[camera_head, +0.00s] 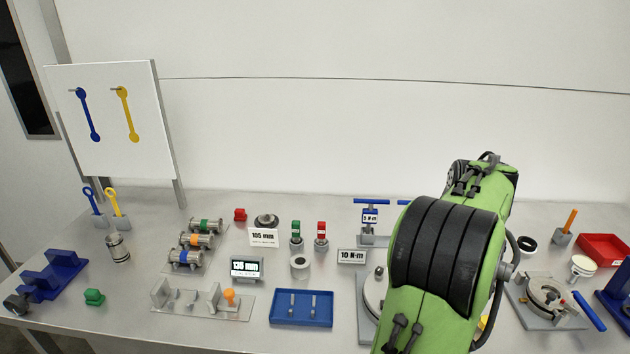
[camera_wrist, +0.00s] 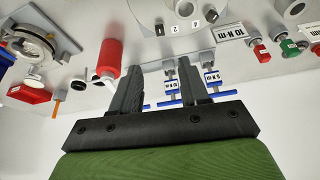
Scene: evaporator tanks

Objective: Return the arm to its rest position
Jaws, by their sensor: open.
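My green arm with a black banded joint reaches over the right-middle of the bench in the head view. My gripper is hidden behind it there. In the wrist view, which looks upside down, my gripper (camera_wrist: 158,72) has its two dark fingers apart with nothing held between them. Blue T-handled tools marked N·m (camera_wrist: 212,82) show beyond the fingers, and a red cylinder (camera_wrist: 109,58) shows just left of them. I cannot tell how far the fingers are from these.
A white tool board (camera_head: 110,150) stands at the back left. The air above the bench's left half is clear.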

